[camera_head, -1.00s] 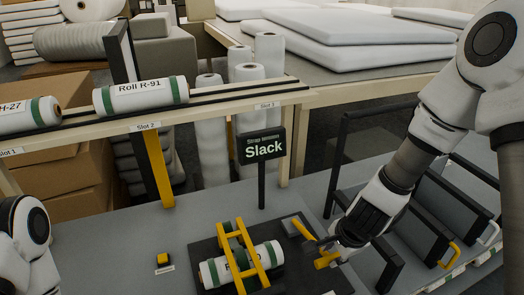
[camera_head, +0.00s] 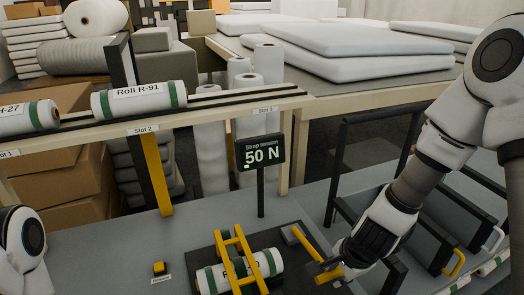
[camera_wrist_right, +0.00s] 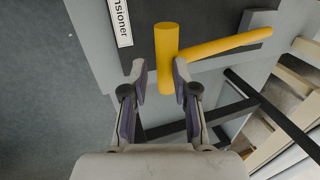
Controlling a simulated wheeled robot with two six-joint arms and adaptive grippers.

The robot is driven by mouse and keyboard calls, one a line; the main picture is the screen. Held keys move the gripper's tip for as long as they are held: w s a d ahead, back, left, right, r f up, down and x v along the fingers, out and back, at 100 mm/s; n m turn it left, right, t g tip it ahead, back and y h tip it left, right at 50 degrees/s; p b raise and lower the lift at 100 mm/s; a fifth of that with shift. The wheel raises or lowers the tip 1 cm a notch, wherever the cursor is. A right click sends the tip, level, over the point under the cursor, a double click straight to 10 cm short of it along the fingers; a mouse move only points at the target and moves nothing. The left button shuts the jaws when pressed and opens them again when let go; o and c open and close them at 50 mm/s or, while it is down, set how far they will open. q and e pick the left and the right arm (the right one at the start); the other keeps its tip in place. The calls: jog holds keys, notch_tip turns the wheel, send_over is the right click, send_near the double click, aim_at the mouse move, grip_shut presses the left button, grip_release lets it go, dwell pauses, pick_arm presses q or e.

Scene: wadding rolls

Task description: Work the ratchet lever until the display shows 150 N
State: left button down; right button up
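The display (camera_head: 261,153) on a black post reads "Strap tension 50 N". The ratchet lever (camera_head: 304,240) is a yellow arm with a yellow crosswise handle (camera_head: 329,274), right of a strapped roll (camera_head: 262,264). In the right wrist view the handle (camera_wrist_right: 166,45) stands between my right gripper's fingers (camera_wrist_right: 160,72), with the lever arm (camera_wrist_right: 228,44) running off to the right. The fingers straddle the handle; a gap shows on its left side, and the right finger is close to it or touching. My right gripper also shows in the head view (camera_head: 337,262). My left gripper is out of view.
A yellow button (camera_head: 159,268) sits on the grey bench left of the roll. A rail with roll R-91 (camera_head: 139,99) crosses behind. A black frame and bins with yellow and white handles (camera_head: 454,264) stand close to my right arm.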

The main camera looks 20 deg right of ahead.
jog(key=w+r+p, duration=0.5)
jog(key=r+p, duration=0.5)
jog(key=p, duration=0.1)
jog(key=shift+w+a, duration=0.15)
jog(key=shift+a, duration=0.2)
dwell(0.3)
jog(key=shift+s+d+r+p, duration=0.1)
jog(key=shift+s+r+p, duration=0.25)
jog(key=shift+p, duration=0.1)
jog(key=shift+f, duration=0.1)
